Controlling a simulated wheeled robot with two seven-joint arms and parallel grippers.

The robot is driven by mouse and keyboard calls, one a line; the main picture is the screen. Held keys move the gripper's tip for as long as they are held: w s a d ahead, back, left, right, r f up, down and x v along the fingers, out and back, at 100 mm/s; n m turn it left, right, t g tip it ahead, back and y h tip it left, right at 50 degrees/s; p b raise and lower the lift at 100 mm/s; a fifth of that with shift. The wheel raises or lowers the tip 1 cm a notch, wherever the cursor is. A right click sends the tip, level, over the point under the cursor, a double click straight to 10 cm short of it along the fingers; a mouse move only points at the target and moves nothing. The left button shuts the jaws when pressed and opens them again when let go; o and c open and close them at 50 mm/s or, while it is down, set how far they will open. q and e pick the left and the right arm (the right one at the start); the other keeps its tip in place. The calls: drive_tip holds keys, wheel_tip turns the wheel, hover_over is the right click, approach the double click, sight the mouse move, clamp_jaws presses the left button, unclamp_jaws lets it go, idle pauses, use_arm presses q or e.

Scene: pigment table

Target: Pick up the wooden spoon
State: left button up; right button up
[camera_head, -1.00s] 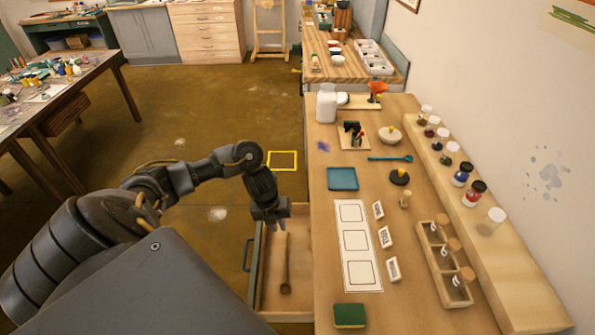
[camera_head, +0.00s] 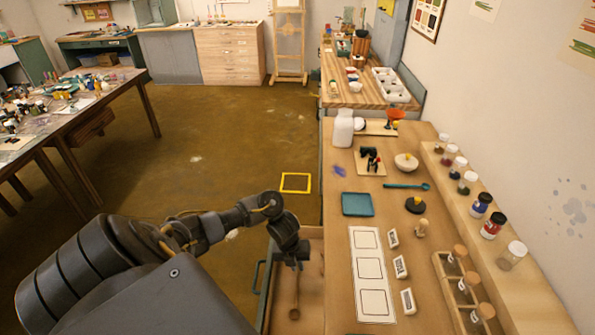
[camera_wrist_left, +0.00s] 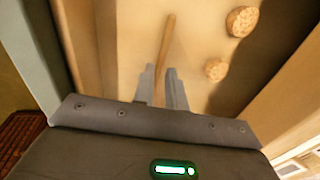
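The wooden spoon (camera_head: 294,302) lies in the open drawer (camera_head: 311,287) at the table's left side, its bowl end toward the bottom of the head view. My left gripper (camera_head: 299,264) is over the drawer, at the handle end, and hides part of the handle. In the left wrist view, the spoon's handle (camera_wrist_left: 167,42) runs down toward the gap between my left gripper's two grey fingers (camera_wrist_left: 160,78). The fingers look apart, one on each side of the handle's line; contact is not clear. My right gripper is in neither view.
Two round brown lumps, an upper one (camera_wrist_left: 242,20) and a lower one (camera_wrist_left: 215,68), lie beside the handle. The drawer walls are close around the gripper. The table holds a blue tray (camera_head: 358,204), a white three-square sheet (camera_head: 371,270) and a jar shelf (camera_head: 505,239).

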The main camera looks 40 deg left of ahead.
use_arm(q)
drive_tip(key=shift+w+d+f, duration=0.1)
drive_tip(key=shift+f, duration=0.85)
clamp_jaws()
drive_tip(key=shift+r, duration=0.15)
